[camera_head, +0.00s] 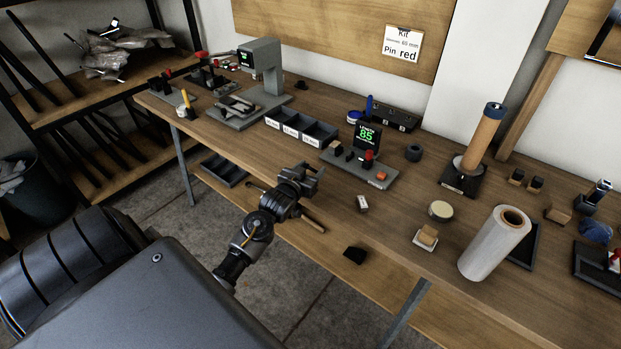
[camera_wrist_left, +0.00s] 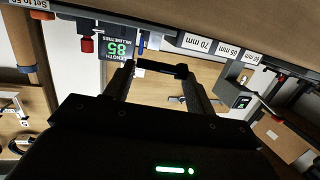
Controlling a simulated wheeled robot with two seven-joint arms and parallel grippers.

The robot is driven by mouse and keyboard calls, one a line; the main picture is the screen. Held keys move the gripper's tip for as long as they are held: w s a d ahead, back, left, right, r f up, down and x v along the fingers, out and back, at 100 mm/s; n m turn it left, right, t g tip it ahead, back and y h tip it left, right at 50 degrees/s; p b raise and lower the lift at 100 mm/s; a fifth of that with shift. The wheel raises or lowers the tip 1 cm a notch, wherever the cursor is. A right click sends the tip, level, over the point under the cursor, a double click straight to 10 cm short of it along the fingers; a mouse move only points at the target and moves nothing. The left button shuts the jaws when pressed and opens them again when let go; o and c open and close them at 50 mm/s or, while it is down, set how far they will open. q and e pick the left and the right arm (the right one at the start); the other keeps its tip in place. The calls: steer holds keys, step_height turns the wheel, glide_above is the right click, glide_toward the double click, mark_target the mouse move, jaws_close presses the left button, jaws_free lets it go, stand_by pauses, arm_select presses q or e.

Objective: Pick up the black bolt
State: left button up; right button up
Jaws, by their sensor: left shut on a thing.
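In the head view the bolt cannot be told apart from the dark gripper. My right gripper is in neither view.
A small tagged piece (camera_head: 362,203) lies near the gauge.

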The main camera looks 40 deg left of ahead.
arm_select(q)
steer(key=s+a+r, duration=0.3)
steer(key=s+r, duration=0.6)
steer(key=s, duration=0.4)
steer(key=shift+s+r, duration=0.25)
steer(key=shift+s, duration=0.05)
